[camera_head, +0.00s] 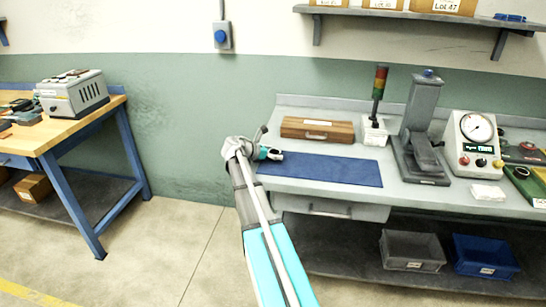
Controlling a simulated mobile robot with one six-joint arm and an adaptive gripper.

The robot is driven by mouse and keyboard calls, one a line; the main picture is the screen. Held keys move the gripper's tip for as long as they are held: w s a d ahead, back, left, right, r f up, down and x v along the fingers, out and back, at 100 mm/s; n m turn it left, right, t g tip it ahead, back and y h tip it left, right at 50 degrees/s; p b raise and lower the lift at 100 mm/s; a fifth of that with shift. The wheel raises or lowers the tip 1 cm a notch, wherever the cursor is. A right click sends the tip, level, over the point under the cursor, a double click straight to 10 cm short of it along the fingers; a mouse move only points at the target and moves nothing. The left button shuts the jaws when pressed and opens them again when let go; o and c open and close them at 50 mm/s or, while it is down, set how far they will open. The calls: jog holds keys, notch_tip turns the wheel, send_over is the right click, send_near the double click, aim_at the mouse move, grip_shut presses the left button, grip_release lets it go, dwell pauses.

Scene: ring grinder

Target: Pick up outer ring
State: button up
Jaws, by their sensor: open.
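My arm reaches up from the bottom of the head view to the left end of the grey workbench (391,193). My gripper (276,154) is small in the picture, above the left end of the blue mat (325,170). It is open, and I see nothing between its fingers. I cannot make out an outer ring anywhere; the mat's visible surface looks bare. My arm and gripper hide part of the bench's left edge.
A wooden case (317,130) lies behind the mat. A signal lamp (379,85), a grey press-like stand (420,120) and a dial gauge box (474,140) stand to its right. Grey (411,250) and blue (485,256) bins sit below. A wooden table (72,120) stands left.

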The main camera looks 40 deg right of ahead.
dwell(0.3)
jog(key=c, duration=1.1)
jog(key=shift+r, duration=0.15)
jog(key=shift+c, duration=0.2)
notch_tip(320, 180, up, 3)
jog(key=p, duration=0.3)
jog(key=s+a+r+p, duration=0.1)
jog(key=s+r+p, duration=0.8)
jog(key=s, duration=0.5)
jog(key=shift+a+r+p, duration=0.15)
jog(key=shift+r+p, duration=0.2)
jog(key=shift+p, duration=0.2)
jog(key=shift+s, duration=0.1)
